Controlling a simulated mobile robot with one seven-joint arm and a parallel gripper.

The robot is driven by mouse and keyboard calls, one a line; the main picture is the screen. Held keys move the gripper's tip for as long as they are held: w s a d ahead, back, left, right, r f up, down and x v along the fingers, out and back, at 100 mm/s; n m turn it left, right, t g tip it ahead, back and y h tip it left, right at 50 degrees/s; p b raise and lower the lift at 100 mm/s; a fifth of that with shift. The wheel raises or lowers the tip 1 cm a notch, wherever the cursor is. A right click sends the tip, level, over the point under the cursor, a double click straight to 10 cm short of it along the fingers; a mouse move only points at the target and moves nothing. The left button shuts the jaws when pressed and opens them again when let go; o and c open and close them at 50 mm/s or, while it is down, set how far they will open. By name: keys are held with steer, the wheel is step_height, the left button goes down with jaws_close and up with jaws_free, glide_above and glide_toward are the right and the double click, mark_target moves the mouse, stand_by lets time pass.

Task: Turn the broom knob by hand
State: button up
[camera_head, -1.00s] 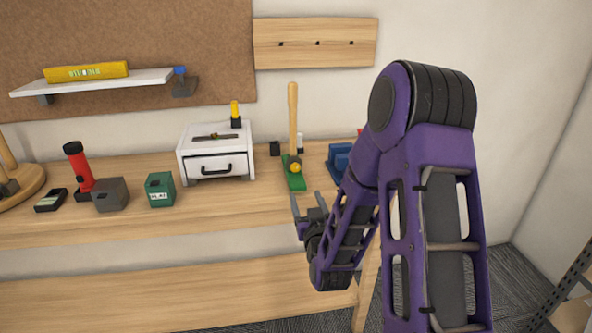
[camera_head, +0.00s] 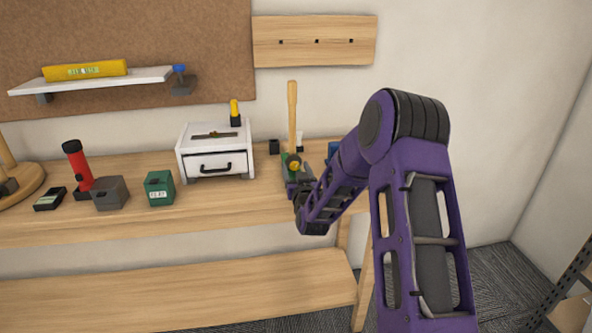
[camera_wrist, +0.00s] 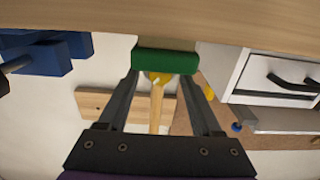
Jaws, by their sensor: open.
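The broom stands at the right part of the workbench, with an upright wooden handle (camera_head: 292,115) and a green head. In the wrist view, upside down, its green head (camera_wrist: 165,60) shows above the yellow knob (camera_wrist: 158,78), and the wooden handle (camera_wrist: 156,108) hangs below. The yellow knob (camera_head: 294,166) faces me low on the handle. My gripper (camera_head: 297,176) is open in front of the broom. In the wrist view its two fingers (camera_wrist: 160,80) lie either side of the knob, apparently with gaps; their tips are hard to make out against the green head.
A white drawer box (camera_head: 215,150) stands left of the broom. Further left are a green box (camera_head: 159,189), a grey box (camera_head: 109,194) and a red flashlight (camera_head: 76,165). A blue object (camera_wrist: 50,55) stands close on the broom's other side. The bench's front strip is clear.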

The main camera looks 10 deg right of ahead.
jaws_close()
steer(key=shift+m, duration=0.3)
steer(key=m, duration=0.3)
steer(key=shift+d+m, duration=0.1)
steer(key=shift+m, duration=2)
steer(key=shift+f, duration=0.1)
jaws_free()
